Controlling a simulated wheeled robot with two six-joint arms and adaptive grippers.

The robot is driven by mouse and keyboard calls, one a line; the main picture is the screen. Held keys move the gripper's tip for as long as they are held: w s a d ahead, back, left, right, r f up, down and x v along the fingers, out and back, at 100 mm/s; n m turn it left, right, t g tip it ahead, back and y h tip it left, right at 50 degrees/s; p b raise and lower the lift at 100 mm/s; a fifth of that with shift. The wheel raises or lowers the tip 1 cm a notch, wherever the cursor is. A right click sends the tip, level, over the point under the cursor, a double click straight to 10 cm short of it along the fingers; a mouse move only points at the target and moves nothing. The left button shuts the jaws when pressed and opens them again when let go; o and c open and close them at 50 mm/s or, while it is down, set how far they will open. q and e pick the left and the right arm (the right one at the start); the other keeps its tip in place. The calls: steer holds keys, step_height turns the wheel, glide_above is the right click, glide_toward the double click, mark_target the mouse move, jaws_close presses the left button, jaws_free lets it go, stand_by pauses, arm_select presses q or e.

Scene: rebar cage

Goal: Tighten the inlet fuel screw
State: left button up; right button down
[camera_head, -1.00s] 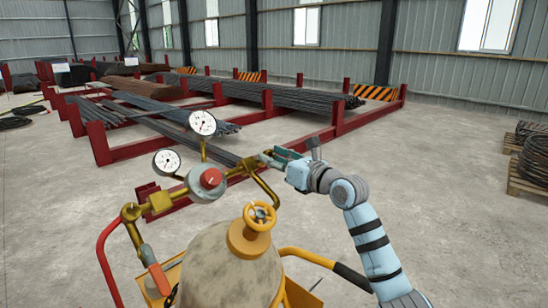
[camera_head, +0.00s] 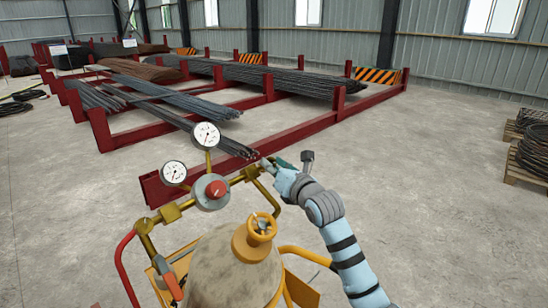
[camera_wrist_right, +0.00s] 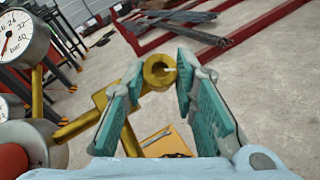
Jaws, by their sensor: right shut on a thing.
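A brass regulator (camera_head: 211,191) with a red knob sits above the tan gas cylinder (camera_head: 235,272). A brass fitting (camera_head: 250,173) with a round end is on its right side; I take this as the inlet fuel screw. In the right wrist view the screw's ring-shaped end (camera_wrist_right: 160,71) lies between the green finger pads. My right gripper (camera_head: 268,166) reaches in from the right and is shut on this brass end. The gripper also shows in the right wrist view (camera_wrist_right: 160,90). Its fingers partly hide the fitting in the head view. My left gripper is out of view.
Two round gauges (camera_head: 206,135) stand over the regulator. A yellow valve wheel (camera_head: 262,228) tops the cylinder. A red hose (camera_head: 123,265) curves down at left.

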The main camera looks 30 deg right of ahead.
steer(key=c, duration=1.6)
jaws_free()
steer(key=shift+o, duration=0.2)
steer(key=s, duration=0.7)
steer(key=shift+s+r, duration=0.25)
steer(key=shift+r, duration=0.1)
steer(key=shift+w, duration=0.1)
